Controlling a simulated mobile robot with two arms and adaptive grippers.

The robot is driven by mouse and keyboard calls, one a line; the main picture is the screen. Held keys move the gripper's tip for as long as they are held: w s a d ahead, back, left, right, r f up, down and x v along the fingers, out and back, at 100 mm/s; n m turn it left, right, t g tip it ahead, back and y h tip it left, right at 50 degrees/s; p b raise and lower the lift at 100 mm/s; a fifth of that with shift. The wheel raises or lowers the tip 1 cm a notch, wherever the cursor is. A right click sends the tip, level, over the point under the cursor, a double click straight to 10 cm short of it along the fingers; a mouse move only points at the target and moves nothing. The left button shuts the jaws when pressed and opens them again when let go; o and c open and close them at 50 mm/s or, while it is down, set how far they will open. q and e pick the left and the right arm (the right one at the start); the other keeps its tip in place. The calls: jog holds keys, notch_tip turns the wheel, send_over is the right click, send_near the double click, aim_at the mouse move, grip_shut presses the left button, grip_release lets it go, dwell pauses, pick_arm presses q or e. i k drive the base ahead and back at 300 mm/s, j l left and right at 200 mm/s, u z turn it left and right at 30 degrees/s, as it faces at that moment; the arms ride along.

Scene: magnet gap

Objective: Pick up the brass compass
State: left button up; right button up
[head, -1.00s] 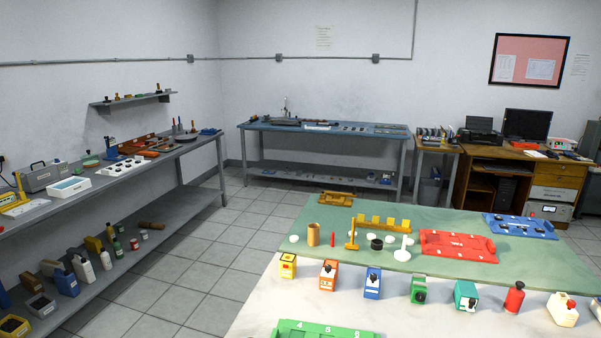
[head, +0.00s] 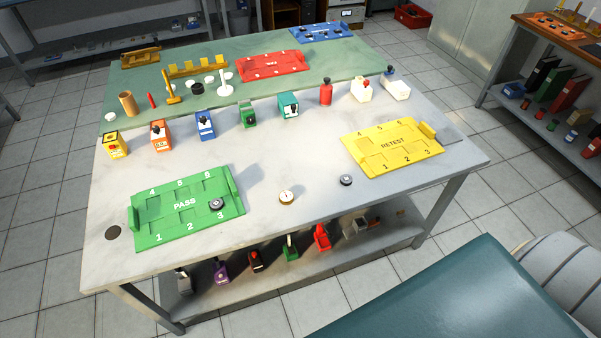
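A small round compass with a brass rim and pale face (head: 286,198) lies flat on the white front part of the table, near its front edge. It sits between the green PASS tray (head: 186,221) and the yellow RETEST tray (head: 392,148). A dark round piece (head: 346,180) lies to its right, apart from it. Another dark round piece (head: 216,204) sits in the PASS tray near slot 3. Neither of my grippers shows in the head view.
A row of small coloured bottles and boxes stands behind the compass, including a green box (head: 248,115) and a red bottle (head: 326,92). A red tray (head: 272,66) lies on the green mat. A dark teal surface (head: 450,295) fills the lower right. The tabletop around the compass is clear.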

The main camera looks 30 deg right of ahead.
aim_at(287, 197)
jog(key=z, duration=0.7)
